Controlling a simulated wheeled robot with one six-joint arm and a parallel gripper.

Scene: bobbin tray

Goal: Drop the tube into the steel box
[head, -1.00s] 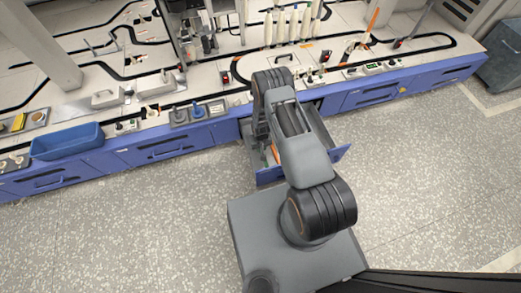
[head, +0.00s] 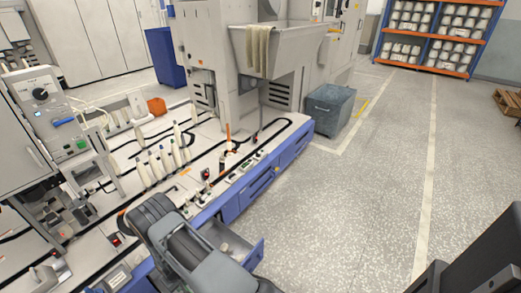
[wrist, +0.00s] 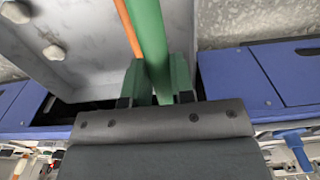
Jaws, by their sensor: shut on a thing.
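In the wrist view a long green tube (wrist: 150,45) runs up from between the green fingers of my gripper (wrist: 157,82), which is shut on it. A thin orange rod (wrist: 127,28) runs close along its left side; I cannot tell whether the fingers also touch it. Below them is the pale inside of an open drawer (wrist: 75,72). In the head view my gripper and the tube are hidden behind my arm at the bottom left. The grey steel box (head: 328,112) stands on the floor past the far end of the bench.
The open drawer's blue front (head: 249,258) sticks out from the bench beside my arm. Two pale lumps (wrist: 54,52) lie in the drawer. Bobbins (head: 165,160) stand on the bench. The floor (head: 370,190) right of the bench is clear up to the shelving (head: 435,68).

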